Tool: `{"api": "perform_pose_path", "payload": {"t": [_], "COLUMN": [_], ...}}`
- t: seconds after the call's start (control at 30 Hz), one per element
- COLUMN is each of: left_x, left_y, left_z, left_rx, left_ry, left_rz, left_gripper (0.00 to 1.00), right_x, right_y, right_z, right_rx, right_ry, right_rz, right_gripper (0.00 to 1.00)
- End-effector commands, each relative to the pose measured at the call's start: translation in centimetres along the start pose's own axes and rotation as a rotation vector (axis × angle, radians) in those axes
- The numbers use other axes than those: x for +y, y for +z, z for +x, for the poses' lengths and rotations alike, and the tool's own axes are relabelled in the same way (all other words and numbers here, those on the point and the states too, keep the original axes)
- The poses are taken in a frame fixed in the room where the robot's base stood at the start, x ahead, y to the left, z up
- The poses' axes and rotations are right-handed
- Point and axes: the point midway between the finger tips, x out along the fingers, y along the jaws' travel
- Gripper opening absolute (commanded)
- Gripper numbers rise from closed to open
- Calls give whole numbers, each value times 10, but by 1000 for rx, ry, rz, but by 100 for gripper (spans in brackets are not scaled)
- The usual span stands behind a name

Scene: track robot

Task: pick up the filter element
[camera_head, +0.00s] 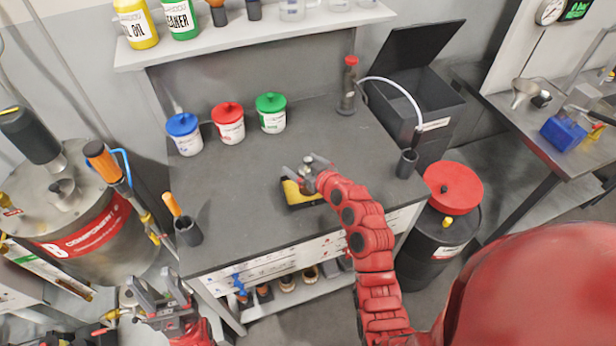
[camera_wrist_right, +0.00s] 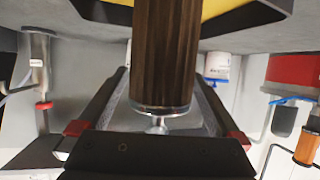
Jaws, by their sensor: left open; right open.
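The filter element (camera_wrist_right: 165,60) is a brown pleated cylinder with a metal end. In the right wrist view it stands between the two fingers of my right gripper (camera_wrist_right: 162,90), with a gap visible on each side. In the head view my right gripper (camera_head: 304,172) is at the yellow and black holder (camera_head: 296,194) on the workbench, and I cannot clearly make out the element there. The holder's yellow part also shows in the right wrist view (camera_wrist_right: 222,8). My left gripper (camera_head: 160,292) is open and empty, low at the left, off the bench's front.
The grey workbench (camera_head: 250,205) is largely clear around the holder. Blue (camera_head: 185,135), red (camera_head: 228,124) and green (camera_head: 271,113) lidded tubs stand behind. A dark cup (camera_head: 407,163) stands at the right edge, another (camera_head: 188,231) at the left. A large drum (camera_head: 75,225) stands left.

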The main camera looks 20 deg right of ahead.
Motion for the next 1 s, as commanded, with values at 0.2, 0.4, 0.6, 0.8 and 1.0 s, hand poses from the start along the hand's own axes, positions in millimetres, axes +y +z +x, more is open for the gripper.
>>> {"api": "perform_pose_path", "payload": {"t": [0.2,0.4,0.6,0.8,1.0], "left_x": [0,0,0,0,0], "left_y": [0,0,0,0,1], "left_z": [-1,-1,-1,-1,-4], "left_rx": [0,0,0,0,0], "left_ry": [0,0,0,0,0], "left_rz": [0,0,0,0,0], "left_gripper": [50,50,50,50,50], "right_x": [0,0,0,0,1], "right_y": [0,0,0,0,-4], "right_z": [0,0,0,0,-2], "right_rx": [0,0,0,0,3], "right_ry": [1,1,1,1,2], "right_rz": [1,1,1,1,0], "right_gripper": [82,46,10,6,6]}}
